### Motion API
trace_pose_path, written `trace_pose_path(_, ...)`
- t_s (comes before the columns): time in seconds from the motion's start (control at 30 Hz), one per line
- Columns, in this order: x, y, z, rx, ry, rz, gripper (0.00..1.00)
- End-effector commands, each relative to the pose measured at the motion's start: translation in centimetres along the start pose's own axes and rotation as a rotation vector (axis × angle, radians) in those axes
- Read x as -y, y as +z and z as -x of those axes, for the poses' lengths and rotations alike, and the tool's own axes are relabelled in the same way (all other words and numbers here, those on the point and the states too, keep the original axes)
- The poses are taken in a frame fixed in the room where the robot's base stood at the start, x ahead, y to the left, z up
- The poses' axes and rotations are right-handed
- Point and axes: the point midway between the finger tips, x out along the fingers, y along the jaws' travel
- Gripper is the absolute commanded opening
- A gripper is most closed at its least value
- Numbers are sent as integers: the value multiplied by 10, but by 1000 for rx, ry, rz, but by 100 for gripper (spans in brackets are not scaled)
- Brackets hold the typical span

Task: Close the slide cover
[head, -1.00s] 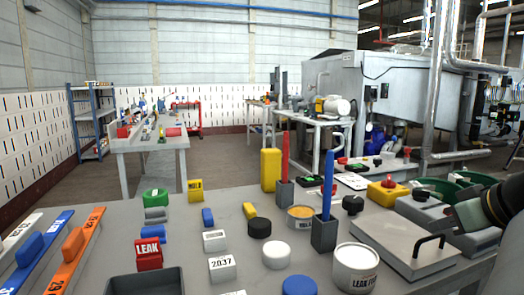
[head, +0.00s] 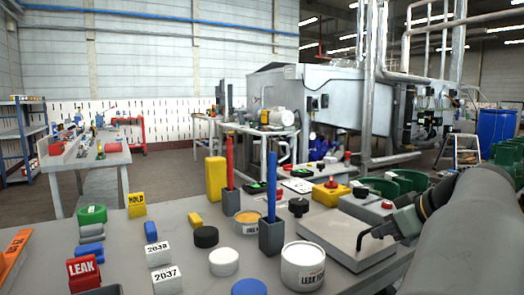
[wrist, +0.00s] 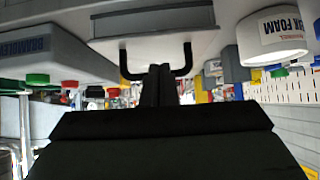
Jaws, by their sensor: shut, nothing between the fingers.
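The slide cover (head: 345,222) is a flat grey plate on a low box at the right of the table, with a black bar handle (head: 364,238). In the wrist view the cover's grey panel (wrist: 150,20) fills the top centre, and the handle (wrist: 125,64) hangs from it. My gripper (wrist: 159,70) is shut and empty. Its fingertips overlap the middle of the handle there; whether they touch it I cannot tell.
A white leak-foam tub (head: 303,268) stands left of the cover, and a grey holder (head: 272,237) with a blue stick is behind the tub. A grey box with a red button (head: 387,205) and green rings (head: 385,188) stand behind the cover. Small blocks and discs crowd the left.

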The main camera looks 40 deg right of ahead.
Motion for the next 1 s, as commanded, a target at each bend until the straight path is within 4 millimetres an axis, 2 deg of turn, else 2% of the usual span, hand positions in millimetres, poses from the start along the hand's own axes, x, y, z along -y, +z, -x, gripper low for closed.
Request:
trace_pose_path(0.13, 1, -12, 13, 0, -2, 3, 0)
trace_pose_path(0.27, 2, -32, 35, -1, -3, 6, 0)
trace_pose_path(0.4, 1, -8, 59, -4, -2, 2, 0)
trace_pose_path(0.63, 0, 21, 94, -4, -3, 3, 0)
trace_pose_path(0.8, 0, 32, 106, -2, -4, 5, 0)
trace_pose_path(1.0, 0, 36, 109, -2, -4, 6, 0)
